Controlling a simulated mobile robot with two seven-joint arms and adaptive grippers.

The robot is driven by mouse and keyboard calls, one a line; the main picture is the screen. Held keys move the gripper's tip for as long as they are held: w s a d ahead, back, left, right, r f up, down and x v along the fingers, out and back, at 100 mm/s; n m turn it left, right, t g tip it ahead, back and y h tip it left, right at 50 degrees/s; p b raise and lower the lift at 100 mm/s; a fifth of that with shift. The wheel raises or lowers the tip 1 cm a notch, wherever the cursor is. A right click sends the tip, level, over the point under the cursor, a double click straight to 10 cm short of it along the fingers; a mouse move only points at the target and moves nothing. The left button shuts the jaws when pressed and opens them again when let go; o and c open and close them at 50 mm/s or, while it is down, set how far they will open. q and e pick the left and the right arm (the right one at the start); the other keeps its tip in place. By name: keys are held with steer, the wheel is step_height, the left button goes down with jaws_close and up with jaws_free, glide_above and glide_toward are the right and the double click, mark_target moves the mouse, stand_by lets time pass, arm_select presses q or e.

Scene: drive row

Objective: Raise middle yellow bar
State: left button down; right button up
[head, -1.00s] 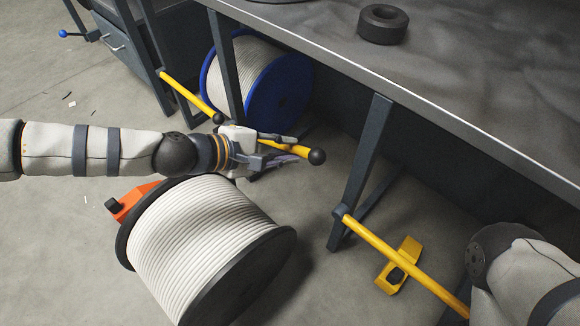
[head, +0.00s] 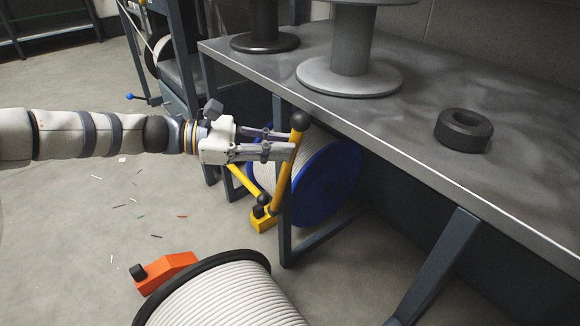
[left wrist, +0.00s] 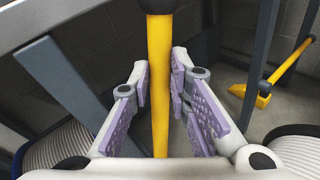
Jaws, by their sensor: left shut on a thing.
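The middle yellow bar (head: 284,182) stands steeply, leaning slightly right, with its black knob (head: 299,119) at the top and its lower end near a yellow bracket (head: 263,222). My left gripper (head: 292,148) is shut on the bar a little below the knob. In the left wrist view the bar (left wrist: 160,90) runs upright between the purple pads of my left gripper (left wrist: 160,82). My right gripper is out of view.
Another yellow bar (head: 243,182) slants down behind the held one. A bench (head: 400,125) with a dark ring (head: 463,130) runs along the right. A blue-rimmed reel (head: 328,185) is under it. A white cable reel (head: 225,300) and an orange block (head: 165,270) are on the floor.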

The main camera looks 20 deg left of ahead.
arm_select(q)
steer(key=shift+w+a+r+n+h+b, duration=0.2)
steer(key=shift+w+a+b, duration=0.1)
steer(key=shift+w+a, duration=0.2)
steer(key=shift+w+a+r+n+h+b, duration=0.1)
steer(key=shift+w+a+n+b, duration=0.1)
steer(key=shift+w+a+b, duration=0.25)
steer(key=shift+s+a, duration=0.1)
steer(key=c, duration=1.5)
jaws_free()
steer(key=v, duration=1.2)
steer(key=shift+f, duration=0.1)
